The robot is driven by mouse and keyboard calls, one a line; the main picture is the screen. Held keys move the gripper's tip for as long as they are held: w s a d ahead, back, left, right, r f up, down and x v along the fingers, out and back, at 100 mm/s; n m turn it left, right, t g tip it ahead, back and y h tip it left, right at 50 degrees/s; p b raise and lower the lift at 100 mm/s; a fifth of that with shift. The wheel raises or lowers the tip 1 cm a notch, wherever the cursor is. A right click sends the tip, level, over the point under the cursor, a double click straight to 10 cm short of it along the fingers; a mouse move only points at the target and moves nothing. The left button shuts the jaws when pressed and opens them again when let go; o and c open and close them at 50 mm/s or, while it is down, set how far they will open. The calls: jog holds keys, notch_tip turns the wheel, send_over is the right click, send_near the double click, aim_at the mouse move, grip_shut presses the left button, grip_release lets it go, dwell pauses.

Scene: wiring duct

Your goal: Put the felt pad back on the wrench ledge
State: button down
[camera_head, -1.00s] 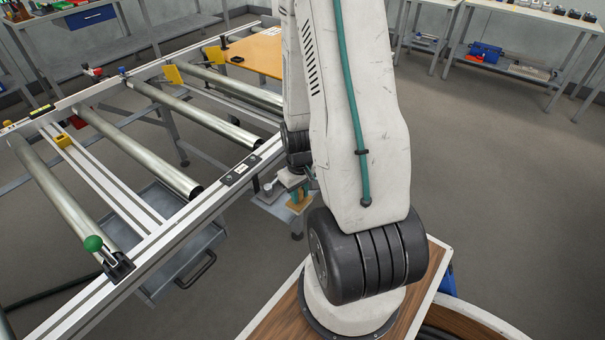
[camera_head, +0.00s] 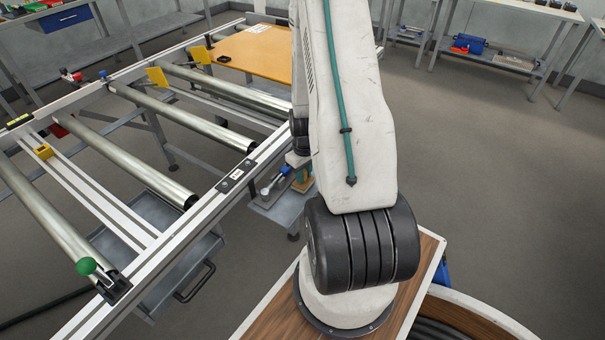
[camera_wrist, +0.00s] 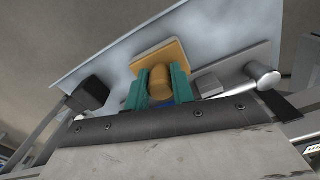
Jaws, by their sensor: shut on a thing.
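My gripper (camera_wrist: 158,88) has teal fingers and is shut on the brown grip of the felt pad (camera_wrist: 160,52), a tan square plate in the wrist view. The pad is over the pale grey wrench ledge (camera_wrist: 105,70); I cannot tell whether it touches. In the head view the ledge (camera_head: 264,209) sits beside the frame rail, with the gripper (camera_head: 303,178) above it, partly hidden by my arm. A silver wrench-like tool with a round end (camera_wrist: 264,75) lies on the ledge, right of the pad in the wrist view.
A roller frame with a long metal rail (camera_head: 190,225) fills the left. A grey drawer tray (camera_head: 195,270) hangs below it. An orange board (camera_head: 250,55) lies beyond. The floor at right is clear.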

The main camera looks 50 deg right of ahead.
jog(key=shift+f, duration=0.15)
jog(key=c, duration=1.2)
grip_release()
notch_tip(320, 180, up, 12)
jog(key=a+r+n, duration=0.1)
jog(key=a+r, duration=1.6)
jog(key=r, duration=0.2)
jog(key=shift+n+t, duration=0.5)
jog(key=shift+t, duration=0.1)
jog(key=s+a+r, duration=0.3)
jog(key=s+a, duration=0.1)
jog(key=s+a+r, duration=0.3)
jog(key=s+a, duration=0.1)
jog(key=a, duration=0.1)
jog(key=s+a+r, duration=0.3)
jog(key=s+a, duration=0.1)
jog(key=shift+s+a, duration=0.2)
jog(key=shift+s, duration=0.1)
